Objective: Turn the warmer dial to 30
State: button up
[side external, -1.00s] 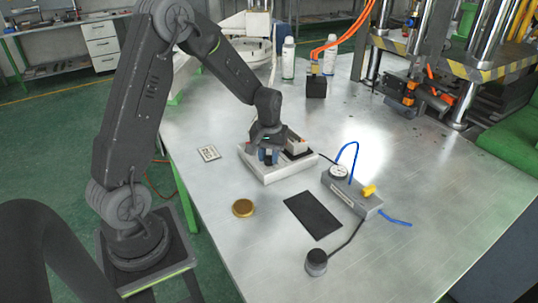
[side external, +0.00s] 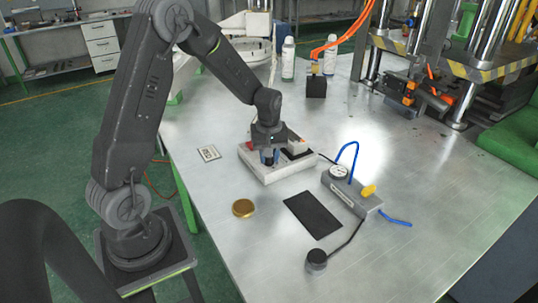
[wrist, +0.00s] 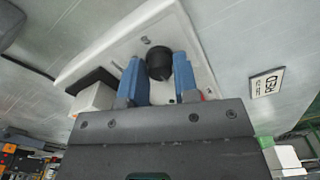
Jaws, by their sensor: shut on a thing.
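The warmer is a flat white unit (side external: 262,176) on the metal table, and its pale top panel (wrist: 110,48) fills the upper middle of the wrist view. Its black round dial (wrist: 159,60) stands between the blue fingers of my gripper (wrist: 159,78), one finger on each side. My gripper (side external: 269,158) points down at the warmer's front part and is shut on the dial. Small marks (wrist: 146,40) are printed near the dial, too small to read surely. In the side view the fingers hide the dial.
A white block (side external: 297,146) sits on the warmer beside a black recess. On the table are a printed card (side external: 208,153), a gold disc (side external: 243,208), a black mat (side external: 313,215), a grey gauge box (side external: 352,192) with blue hoses and a black knob (side external: 316,260).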

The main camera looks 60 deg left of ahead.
jog(key=o, duration=0.9)
jog(key=shift+r, duration=0.1)
notch_tip(320, 180, up, 14)
dwell(0.3)
jog(key=s+d+r+m+t, duration=0.2)
jog(key=s+d+r+m, duration=0.1)
jog(key=s+d+m, duration=0.3)
jog(key=s+d+r+m+t, duration=0.2)
jog(key=s+d+m+t, duration=0.1)
jog(key=s+d+m, duration=0.4)
jog(key=s+d, duration=0.3)
jog(key=s, duration=0.2)
jog(key=shift+d+r+m+t, duration=0.3)
jog(key=shift+r, duration=0.1)
